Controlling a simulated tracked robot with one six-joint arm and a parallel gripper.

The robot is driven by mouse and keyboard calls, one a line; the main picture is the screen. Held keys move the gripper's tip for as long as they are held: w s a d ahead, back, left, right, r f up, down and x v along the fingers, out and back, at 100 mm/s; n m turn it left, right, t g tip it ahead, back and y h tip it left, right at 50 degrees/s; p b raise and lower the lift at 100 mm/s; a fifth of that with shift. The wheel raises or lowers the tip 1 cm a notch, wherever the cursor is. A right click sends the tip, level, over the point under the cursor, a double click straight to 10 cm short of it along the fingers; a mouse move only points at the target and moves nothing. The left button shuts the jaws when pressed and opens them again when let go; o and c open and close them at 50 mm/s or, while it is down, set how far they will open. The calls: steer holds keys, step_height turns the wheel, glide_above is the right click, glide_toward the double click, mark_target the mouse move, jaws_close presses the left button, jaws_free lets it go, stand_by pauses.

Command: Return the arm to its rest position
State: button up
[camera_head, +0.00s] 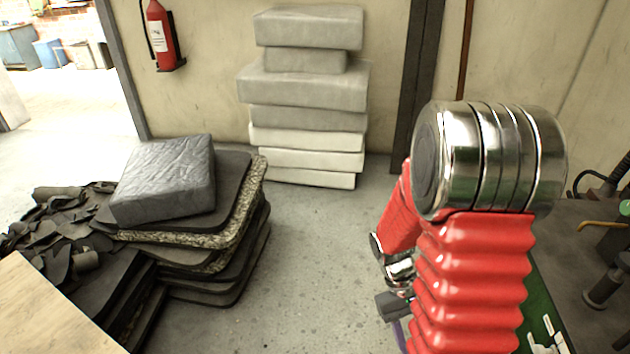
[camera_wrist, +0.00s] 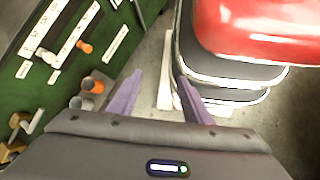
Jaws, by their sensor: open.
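My arm, with red ribbed sleeves and a shiny metal joint (camera_head: 490,160), is folded at the right of the head view. Its forearm slopes down behind the upper part. My gripper is mostly hidden there; only its dark wrist end and a bit of purple show low beside the sleeve. In the wrist view my gripper (camera_wrist: 158,88) is open, its two purple fingers apart with nothing held between them. Bare grey floor and a pale strip show beyond the fingertips.
A green panel (camera_wrist: 50,98) with white and orange items lies left of my fingers. Dark sheets (camera_head: 235,190) are stacked at left, with a grey block (camera_head: 165,180) on top. Pale blocks (camera_head: 305,90) stand against the wall. The middle floor (camera_head: 310,270) is clear.

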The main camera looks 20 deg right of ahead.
steer(key=w+a+r+t, duration=0.1)
steer(key=a+r+t, duration=0.3)
steer(key=r, duration=0.4)
steer(key=w+a+r+t+y, duration=0.1)
steer(key=a+r+t, duration=0.3)
steer(key=a+r, duration=0.3)
steer(key=w+a+r+t, duration=0.2)
steer(key=a+r+t, duration=0.2)
steer(key=r, duration=0.7)
steer(key=shift+a+r+n+y, duration=0.15)
steer(key=shift+a+n+y, duration=0.2)
steer(key=shift+a, duration=0.7)
steer(key=shift+c, duration=0.3)
